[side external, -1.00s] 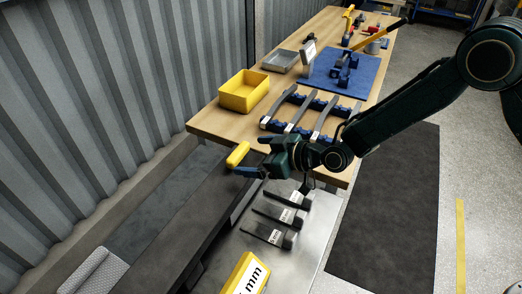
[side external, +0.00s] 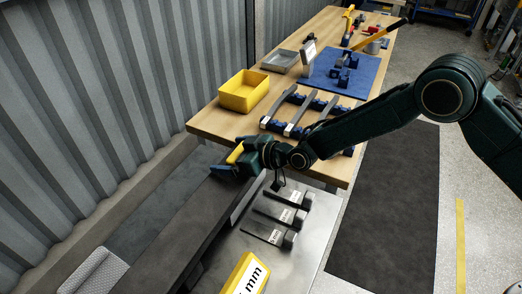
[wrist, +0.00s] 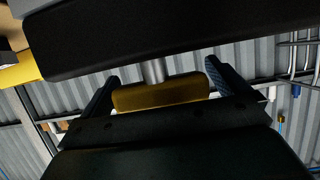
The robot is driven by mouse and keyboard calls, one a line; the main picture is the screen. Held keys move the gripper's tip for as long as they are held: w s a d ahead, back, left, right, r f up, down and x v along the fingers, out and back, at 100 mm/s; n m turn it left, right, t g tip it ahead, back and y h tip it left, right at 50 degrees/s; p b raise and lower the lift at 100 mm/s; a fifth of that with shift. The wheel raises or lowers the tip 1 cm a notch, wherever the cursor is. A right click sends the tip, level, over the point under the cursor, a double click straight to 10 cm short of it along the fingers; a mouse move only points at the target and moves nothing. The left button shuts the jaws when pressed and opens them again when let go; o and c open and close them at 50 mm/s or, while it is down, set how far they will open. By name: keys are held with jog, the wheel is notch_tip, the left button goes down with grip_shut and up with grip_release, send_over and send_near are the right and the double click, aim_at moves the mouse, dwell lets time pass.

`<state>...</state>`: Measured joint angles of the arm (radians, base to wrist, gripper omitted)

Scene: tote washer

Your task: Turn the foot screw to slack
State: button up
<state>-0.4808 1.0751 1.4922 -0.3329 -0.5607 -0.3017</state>
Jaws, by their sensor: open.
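The foot screw shows as a yellow bar-shaped head (wrist: 162,94) on a short metal shaft (wrist: 156,71) in the wrist view. The shaft runs up to a dark beam (wrist: 150,35). In the side view the yellow head (side external: 236,153) is at the far end of the long dark beam (side external: 160,225), partly hidden by my gripper (side external: 238,160). My gripper is open, with one finger on each side of the head in the wrist view (wrist: 160,88). I cannot tell whether either finger touches it.
A wooden bench (side external: 215,122) stands beyond, with a yellow bin (side external: 243,92), blue-ended bars (side external: 297,117) and a blue mat (side external: 335,80). Several dark labelled pieces (side external: 275,215) lie on the metal surface (side external: 300,245) right of the beam. A yellow "mm" sign (side external: 245,275) stands in front.

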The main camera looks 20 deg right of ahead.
jog(key=c, duration=0.9)
jog(key=shift+n+g+y, duration=0.4)
jog(key=shift+n, duration=0.1)
jog(key=shift+s+a+n+g+y, duration=0.1)
jog(key=shift+s+n+g+y, duration=0.1)
jog(key=shift+n+g+y, duration=1.2)
jog(key=shift+s+a+n+g, duration=0.1)
jog(key=shift+s+n+g, duration=0.05)
jog(key=shift+n+g, duration=0.7)
jog(key=shift+s+n+g, duration=0.1)
jog(key=shift+n+g, duration=0.65)
jog(key=shift+g, duration=0.2)
jog(key=shift+s+n+g, duration=0.2)
jog(key=shift+n+g, duration=0.8)
jog(key=shift+g, duration=0.3)
jog(key=o, duration=0.9)
